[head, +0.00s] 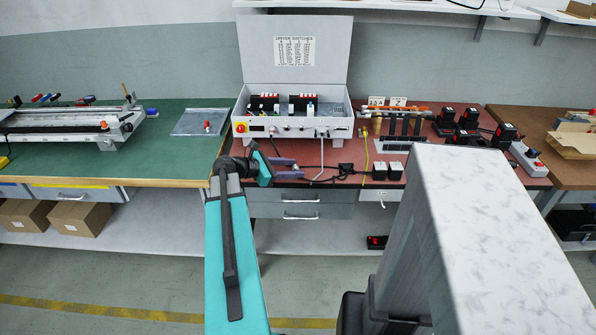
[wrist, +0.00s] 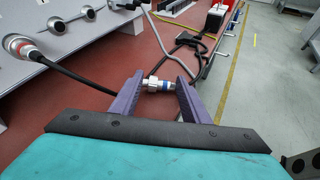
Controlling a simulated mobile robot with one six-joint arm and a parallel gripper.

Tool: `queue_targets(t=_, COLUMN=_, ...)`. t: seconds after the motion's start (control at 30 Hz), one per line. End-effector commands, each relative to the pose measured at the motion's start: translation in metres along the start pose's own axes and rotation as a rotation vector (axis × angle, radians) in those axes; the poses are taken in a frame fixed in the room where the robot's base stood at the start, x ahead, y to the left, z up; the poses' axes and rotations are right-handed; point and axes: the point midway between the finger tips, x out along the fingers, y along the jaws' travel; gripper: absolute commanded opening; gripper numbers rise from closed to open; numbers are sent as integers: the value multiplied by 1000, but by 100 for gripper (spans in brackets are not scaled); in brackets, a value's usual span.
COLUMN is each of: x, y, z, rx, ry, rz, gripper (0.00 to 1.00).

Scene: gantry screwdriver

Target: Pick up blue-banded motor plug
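The blue-banded motor plug (wrist: 166,86) is a small metal and white cylinder with a blue ring. In the wrist view it lies crosswise between the two purple fingers of my gripper (wrist: 160,82), close to their tips. The fingers are spread about as wide as the plug is long. Whether either finger touches it is hard to tell. In the head view my gripper (head: 288,168) is at the front edge of the red bench top, in front of the control box; the plug cannot be made out there.
The grey control box (head: 300,125) with its lid up stands behind my gripper. Metal connectors (wrist: 55,27) and a black cable (wrist: 85,72) are at left in the wrist view. Looped cables (wrist: 190,42) lie beyond the fingers. Black adapters (head: 345,170) sit to the right.

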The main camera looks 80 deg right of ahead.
Motion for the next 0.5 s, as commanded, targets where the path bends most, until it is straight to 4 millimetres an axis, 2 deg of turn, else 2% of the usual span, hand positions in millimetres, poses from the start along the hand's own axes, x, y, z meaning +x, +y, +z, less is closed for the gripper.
queue_targets(t=0.03, x=0, y=0, z=0, rx=0, ry=0, rz=0, gripper=30)
queue_targets(t=0.17, x=0, y=0, z=0, rx=0, ry=0, rz=0, gripper=11)
queue_targets(t=0.5, x=-1, y=1, z=3, rx=1, ry=0, rz=0, gripper=10)
